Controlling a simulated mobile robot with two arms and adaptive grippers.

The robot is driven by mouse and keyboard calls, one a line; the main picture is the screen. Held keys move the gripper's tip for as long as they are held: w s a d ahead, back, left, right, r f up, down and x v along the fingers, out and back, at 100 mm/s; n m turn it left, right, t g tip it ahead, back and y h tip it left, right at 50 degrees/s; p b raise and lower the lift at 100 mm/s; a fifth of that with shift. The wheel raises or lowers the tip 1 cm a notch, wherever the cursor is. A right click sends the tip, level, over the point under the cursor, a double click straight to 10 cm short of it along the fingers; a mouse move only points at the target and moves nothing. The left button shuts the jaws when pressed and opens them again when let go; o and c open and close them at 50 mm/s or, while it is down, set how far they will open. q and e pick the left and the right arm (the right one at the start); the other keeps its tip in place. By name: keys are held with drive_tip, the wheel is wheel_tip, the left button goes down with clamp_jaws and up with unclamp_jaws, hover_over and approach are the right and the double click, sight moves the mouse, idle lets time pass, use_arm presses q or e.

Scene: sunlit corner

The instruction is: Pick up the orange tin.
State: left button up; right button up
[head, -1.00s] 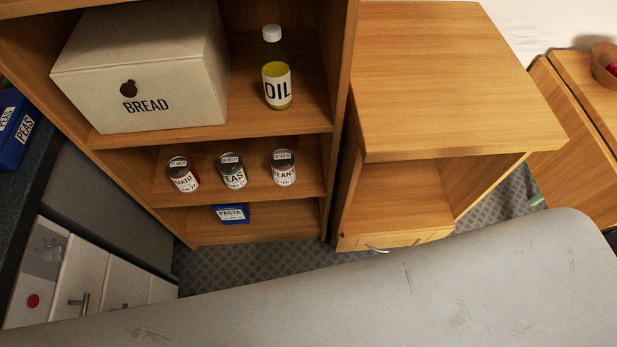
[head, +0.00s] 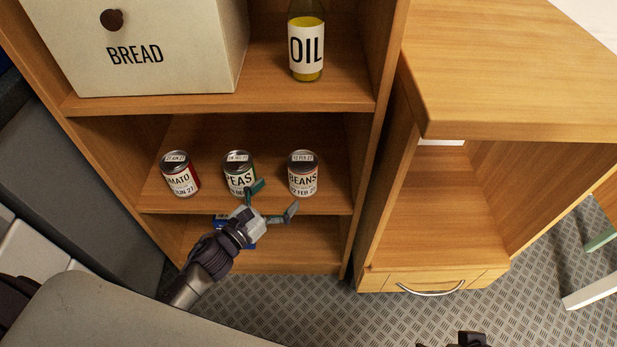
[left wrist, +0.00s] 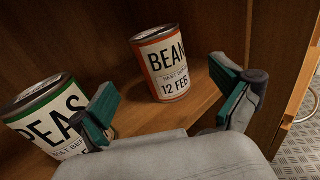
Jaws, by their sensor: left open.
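The orange tin is the BEANS tin (head: 303,174), upright on the middle shelf at the right of a row of tins. In the left wrist view the orange tin (left wrist: 162,64) shows its orange band and white label, beyond and between the open fingers. My left gripper (head: 275,199) is open and empty at the shelf's front edge, in front of the gap between the PEAS and BEANS tins. It does not appear to touch the orange tin.
The green PEAS tin (head: 239,173) stands close left of the orange tin and near my left finger. A red TOMATO tin (head: 181,175) is farther left. The shelf unit's right side wall (head: 372,150) bounds the shelf. A blue box (head: 222,219) sits below, partly hidden.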

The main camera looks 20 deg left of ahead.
sight(303, 168)
use_arm(q)
drive_tip(key=x, duration=1)
drive_tip(key=shift+a+b, duration=0.1)
drive_tip(key=shift+b, duration=0.3)
drive_tip(key=shift+r, duration=0.1)
drive_tip(key=c, duration=1.5)
